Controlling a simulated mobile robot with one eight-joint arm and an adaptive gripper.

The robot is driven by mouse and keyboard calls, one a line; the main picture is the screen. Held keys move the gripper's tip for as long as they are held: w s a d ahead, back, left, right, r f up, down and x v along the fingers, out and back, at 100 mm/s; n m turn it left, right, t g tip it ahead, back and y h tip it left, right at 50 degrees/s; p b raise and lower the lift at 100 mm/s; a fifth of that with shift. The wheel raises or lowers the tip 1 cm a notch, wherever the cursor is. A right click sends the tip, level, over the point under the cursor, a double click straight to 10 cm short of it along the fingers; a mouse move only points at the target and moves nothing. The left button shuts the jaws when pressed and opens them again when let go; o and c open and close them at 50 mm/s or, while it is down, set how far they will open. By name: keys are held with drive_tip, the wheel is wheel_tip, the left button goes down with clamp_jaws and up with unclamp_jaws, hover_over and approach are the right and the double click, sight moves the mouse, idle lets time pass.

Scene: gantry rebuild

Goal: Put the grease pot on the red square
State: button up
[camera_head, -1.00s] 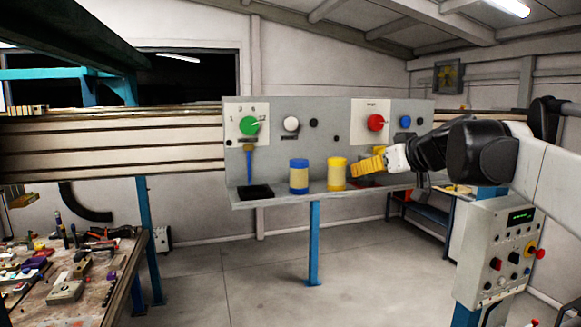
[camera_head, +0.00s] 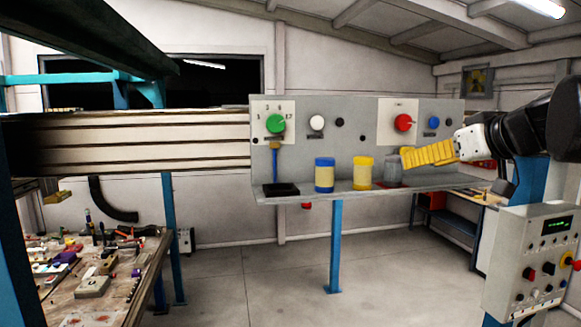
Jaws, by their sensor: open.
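Three pots stand upright in a row on the grey shelf (camera_head: 345,190): a blue one with a pale yellow band (camera_head: 325,175), a yellow one (camera_head: 362,173) and a grey one (camera_head: 393,172). I cannot tell from labels which is the grease pot. A small patch of red shows low beside the grey pot, possibly part of the red square; most of it is hidden. My gripper (camera_head: 405,159), with yellow fingers, reaches in from the right and is open. Its tips are at the upper right of the grey pot; I cannot tell whether they touch it.
A black square (camera_head: 281,189) lies at the shelf's left end, below a blue lever (camera_head: 275,160). The upright panel behind carries a green knob (camera_head: 275,123) and a red knob (camera_head: 403,122). A cluttered bench (camera_head: 100,275) stands at lower left.

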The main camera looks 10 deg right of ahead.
drive_tip(key=s+a+f+g+y, duration=0.1)
drive_tip(key=s+a+f+g, duration=0.15)
drive_tip(key=a+f, duration=0.55)
drive_tip(key=s+a+f+g, duration=0.2)
drive_tip(key=s+a+f, duration=0.3)
drive_tip(key=f, duration=0.5)
drive_tip(key=s+a+f+h, duration=0.1)
drive_tip(key=s+a+f, duration=0.1)
drive_tip(key=f, duration=0.4)
drive_tip(key=s+a+f+m+g+h, duration=0.1)
drive_tip(key=s+a+f, duration=0.1)
drive_tip(key=s+f, duration=0.3)
drive_tip(key=s+a+f+g, duration=0.1)
drive_tip(key=s+a+f, duration=0.1)
drive_tip(key=f, duration=0.7)
drive_tip(key=shift+s+a+m+h, duration=0.3)
drive_tip(key=shift+s+h, duration=0.1)
drive_tip(key=shift+s, duration=0.4)
